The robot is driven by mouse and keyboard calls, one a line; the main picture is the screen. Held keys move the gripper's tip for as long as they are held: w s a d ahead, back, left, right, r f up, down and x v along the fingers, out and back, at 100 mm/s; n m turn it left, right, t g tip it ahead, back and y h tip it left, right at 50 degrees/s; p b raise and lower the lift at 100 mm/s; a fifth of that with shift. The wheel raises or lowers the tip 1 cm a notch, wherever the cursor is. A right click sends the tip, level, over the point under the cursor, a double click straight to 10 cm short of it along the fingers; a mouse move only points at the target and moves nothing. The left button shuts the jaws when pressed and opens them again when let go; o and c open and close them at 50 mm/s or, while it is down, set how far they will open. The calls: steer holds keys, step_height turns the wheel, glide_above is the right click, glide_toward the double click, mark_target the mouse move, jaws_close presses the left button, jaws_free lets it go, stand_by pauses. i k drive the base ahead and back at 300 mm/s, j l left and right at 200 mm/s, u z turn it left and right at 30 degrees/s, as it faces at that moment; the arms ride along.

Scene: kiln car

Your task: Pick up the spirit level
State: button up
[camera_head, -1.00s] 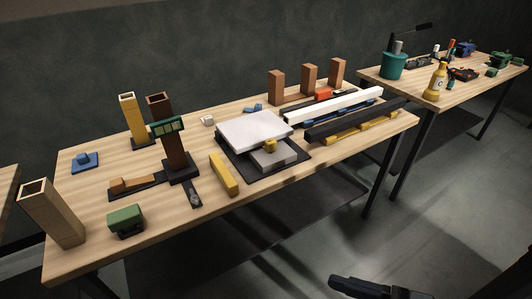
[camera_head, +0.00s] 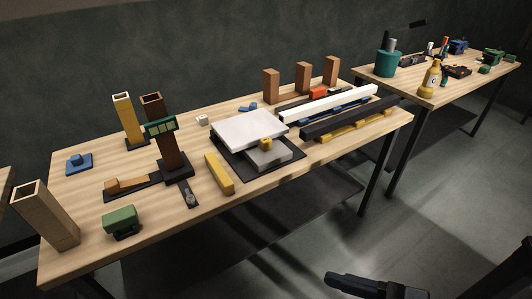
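A plain yellow bar (camera_head: 219,174) lies flat on the near wooden table, left of the white slab; it looks most like the spirit level, though no vial or marking can be made out. Another yellow piece (camera_head: 341,131) lies under a long dark bar (camera_head: 350,116) at the table's right, partly covered. My gripper (camera_head: 338,281) is dark and shows at the bottom edge, in front of and below the table, well apart from the yellow bar. Its fingers are too dark and cut off to tell whether they are open.
The white slab (camera_head: 249,128) sits right of the yellow bar. A brown post with a green top (camera_head: 168,140) stands to its left. A green block (camera_head: 122,221) and tan hollow post (camera_head: 47,215) are at the left end. A second table (camera_head: 410,87) stands at the right.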

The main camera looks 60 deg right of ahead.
mark_target(224, 181)
steer(key=i+j+z, duration=0.1)
steer(key=j+z, duration=0.25)
steer(key=i+j+z, duration=0.1)
steer(key=z, duration=0.25)
steer(key=j+z, duration=0.35)
